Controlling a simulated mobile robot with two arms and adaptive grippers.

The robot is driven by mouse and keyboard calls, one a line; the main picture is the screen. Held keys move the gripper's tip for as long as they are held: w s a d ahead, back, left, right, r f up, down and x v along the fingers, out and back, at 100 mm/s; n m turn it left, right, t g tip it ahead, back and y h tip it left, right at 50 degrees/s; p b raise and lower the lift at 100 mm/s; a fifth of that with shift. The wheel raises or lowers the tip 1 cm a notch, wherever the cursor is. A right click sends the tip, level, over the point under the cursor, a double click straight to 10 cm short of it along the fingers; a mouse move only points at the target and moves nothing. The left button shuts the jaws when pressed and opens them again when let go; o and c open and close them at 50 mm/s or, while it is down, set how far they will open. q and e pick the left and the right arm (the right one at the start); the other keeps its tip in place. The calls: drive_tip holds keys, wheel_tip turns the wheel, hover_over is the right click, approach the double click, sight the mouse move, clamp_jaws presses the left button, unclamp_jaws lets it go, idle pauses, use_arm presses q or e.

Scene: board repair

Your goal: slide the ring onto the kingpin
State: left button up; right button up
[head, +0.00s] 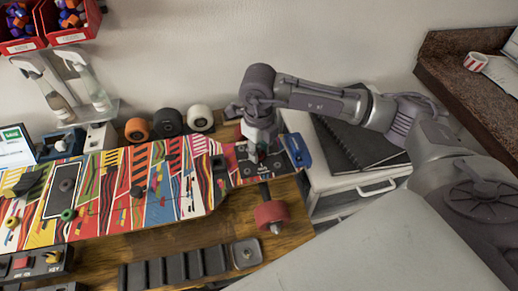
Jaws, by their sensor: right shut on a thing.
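My right gripper (259,152) points down over the dark truck baseplate (248,168) at the right end of the colourful skateboard deck (165,185). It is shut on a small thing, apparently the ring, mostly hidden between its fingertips. The kingpin is too small and too covered by the gripper to make out, so I cannot tell whether the ring touches it. A red wheel (270,212) on a dark axle sticks out in front of the truck. My left gripper is not in view.
Orange, black and white wheels (199,118) stand behind the deck. A green ring (68,214) and other small parts lie on the deck. A dark slotted tray (175,268) is in front. A blue part (298,150) lies right of the truck. Spray bottles (92,85) stand at back left.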

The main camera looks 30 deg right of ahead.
drive_tip(key=o, duration=1)
drive_tip(key=shift+c, duration=0.8)
drive_tip(key=shift+r, duration=0.15)
drive_tip(key=shift+r+p, duration=2.15)
drive_tip(key=shift+r, duration=1.5)
drive_tip(key=shift+f, duration=0.1)
